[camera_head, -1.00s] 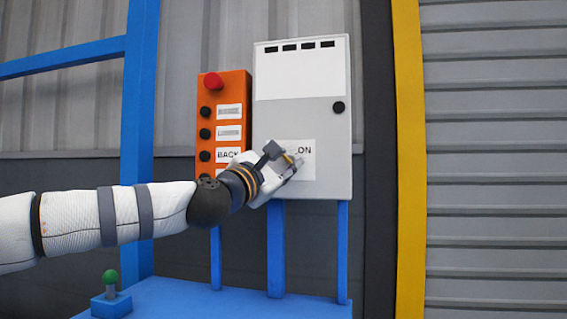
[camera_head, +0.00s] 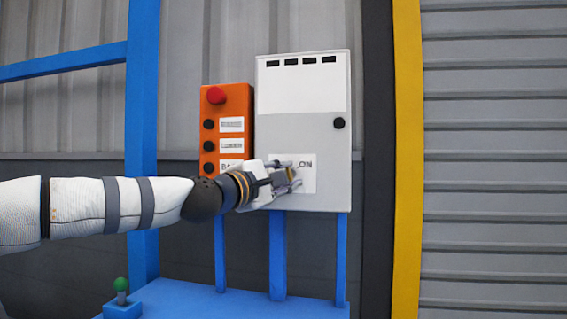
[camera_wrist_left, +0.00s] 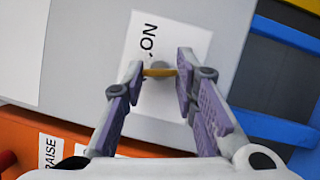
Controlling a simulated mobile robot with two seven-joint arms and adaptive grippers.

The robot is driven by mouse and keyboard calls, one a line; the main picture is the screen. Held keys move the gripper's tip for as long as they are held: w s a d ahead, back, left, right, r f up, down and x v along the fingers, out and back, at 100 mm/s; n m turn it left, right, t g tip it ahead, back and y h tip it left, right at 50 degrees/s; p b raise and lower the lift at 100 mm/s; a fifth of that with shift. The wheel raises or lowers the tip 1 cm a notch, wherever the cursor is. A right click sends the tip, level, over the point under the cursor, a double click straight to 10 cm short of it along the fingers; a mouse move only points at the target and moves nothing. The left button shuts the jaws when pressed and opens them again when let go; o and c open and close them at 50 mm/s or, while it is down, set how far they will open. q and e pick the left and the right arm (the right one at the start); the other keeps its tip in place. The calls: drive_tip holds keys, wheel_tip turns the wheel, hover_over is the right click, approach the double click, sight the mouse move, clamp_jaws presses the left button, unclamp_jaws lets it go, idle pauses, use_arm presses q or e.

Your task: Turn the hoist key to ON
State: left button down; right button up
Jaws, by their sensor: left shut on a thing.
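The hoist key is a small yellow bar (camera_wrist_left: 160,72) in front of a round grey hub on a white label plate (camera_head: 306,186). The plate shows the printed word ON, at the key's upper right in the head view. My left gripper (camera_head: 292,174) is at this plate. The wrist view shows its two fingertips (camera_wrist_left: 161,80) shut on the key, one at each end of the bar. In the head view the fingers hide the key. I cannot tell its exact angle to the ON mark. My right gripper is not in view.
The plate is on a grey cabinet (camera_head: 300,135) with a black round knob (camera_head: 339,123). Left of it is an orange button box (camera_head: 209,133) with a red button (camera_head: 216,95). A blue platform (camera_head: 240,302) is below, with a green-knobbed lever (camera_head: 121,285) on it.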

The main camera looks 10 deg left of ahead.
use_arm(q)
drive_tip(key=m+g+p, duration=0.1)
drive_tip(key=m, duration=0.1)
drive_tip(key=r+m+g+y+p, duration=0.1)
drive_tip(key=m+p, duration=0.1)
drive_tip(key=m, duration=0.1)
drive_tip(key=m+p, duration=0.2)
drive_tip(key=shift+s+d+r+m+g+y, duration=0.1)
drive_tip(key=shift+r+m+g+y, duration=0.1)
drive_tip(key=shift+m+g+y, duration=0.2)
drive_tip(key=shift+f+m+g+y+p, duration=0.2)
drive_tip(key=shift+m+g+y+p, duration=0.3)
drive_tip(key=shift+m, duration=0.6)
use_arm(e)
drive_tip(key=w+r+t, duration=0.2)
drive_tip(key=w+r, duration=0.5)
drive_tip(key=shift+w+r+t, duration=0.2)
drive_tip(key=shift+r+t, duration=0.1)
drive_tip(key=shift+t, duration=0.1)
use_arm(q)
drive_tip(key=c, duration=1.3)
unclamp_jaws()
drive_tip(key=shift+f, duration=0.1)
